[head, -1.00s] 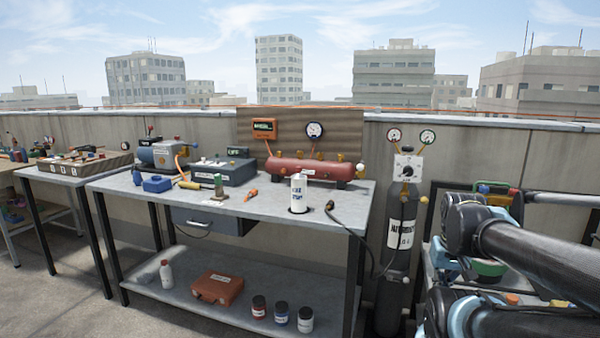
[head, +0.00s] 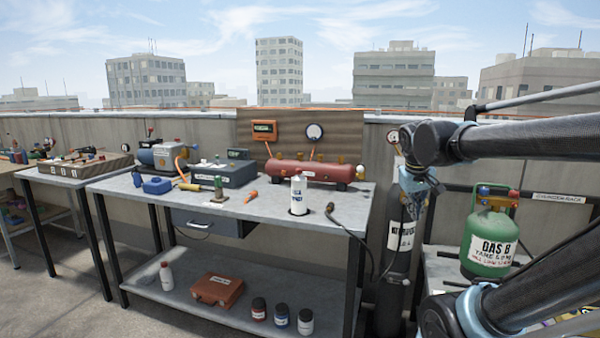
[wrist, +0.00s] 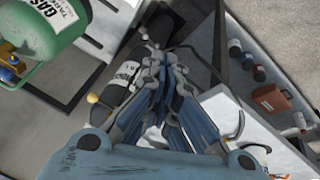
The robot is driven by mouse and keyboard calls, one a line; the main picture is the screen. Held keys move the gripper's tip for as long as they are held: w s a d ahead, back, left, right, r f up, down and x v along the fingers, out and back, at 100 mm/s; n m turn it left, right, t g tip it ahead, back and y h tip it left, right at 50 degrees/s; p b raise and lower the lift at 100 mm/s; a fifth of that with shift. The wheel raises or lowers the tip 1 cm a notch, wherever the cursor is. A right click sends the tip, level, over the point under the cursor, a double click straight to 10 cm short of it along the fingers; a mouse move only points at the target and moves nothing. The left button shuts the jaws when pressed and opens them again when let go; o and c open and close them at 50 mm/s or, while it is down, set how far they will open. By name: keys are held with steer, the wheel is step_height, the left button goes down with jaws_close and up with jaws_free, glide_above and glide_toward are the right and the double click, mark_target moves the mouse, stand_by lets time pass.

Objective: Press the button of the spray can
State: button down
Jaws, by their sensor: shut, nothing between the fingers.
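The spray can (head: 298,194) is a white upright cylinder with dark lettering. It stands near the front right part of the grey workbench (head: 240,208) in the head view. In the head view my gripper (head: 420,188) is small and partly unclear, in front of the dark gas cylinder. It is well to the right of the can, beyond the bench's right end, and apart from it.
A dark gas cylinder (head: 397,265) stands right of the bench. A green gas bottle (head: 489,245) is on the right. A black cable tool (head: 332,212) lies right of the can. A red tank (head: 310,171) is behind it. Jars and an orange case (head: 218,289) sit on the lower shelf.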

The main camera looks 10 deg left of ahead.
steer(key=w+a+r+n+t, duration=0.1)
steer(key=w+a+r+n, duration=0.1)
steer(key=w+a+r, duration=0.6)
steer(key=w+a+r+n+t, duration=0.1)
steer(key=w+a+r, duration=0.1)
steer(key=a, duration=0.8)
steer(key=w+a+r+n+t+y, duration=0.1)
steer(key=a+r, duration=0.4)
steer(key=a, duration=0.6)
steer(key=w+a+r+n+t+y, duration=0.1)
steer(key=w+a+r+n+t, duration=0.1)
steer(key=a, duration=0.9)
steer(key=w+r, duration=0.1)
steer(key=w, duration=0.1)
steer(key=shift+w+r+n, duration=0.3)
steer(key=shift+r+n, duration=0.1)
glide_above(299, 171)
steer(key=a, duration=0.1)
steer(key=shift+w+a+f, duration=0.1)
steer(key=shift+w+f, duration=0.05)
steer(key=shift+f, duration=1.3)
steer(key=shift+w+d+f, duration=0.1)
steer(key=shift+w+f, duration=0.05)
steer(key=shift+f, duration=1.35)
steer(key=shift+w+a+f, duration=0.1)
steer(key=shift+w+f, duration=0.05)
steer(key=shift+f, duration=1.3)
steer(key=shift+f, duration=0.15)
steer(key=shift+f, duration=0.2)
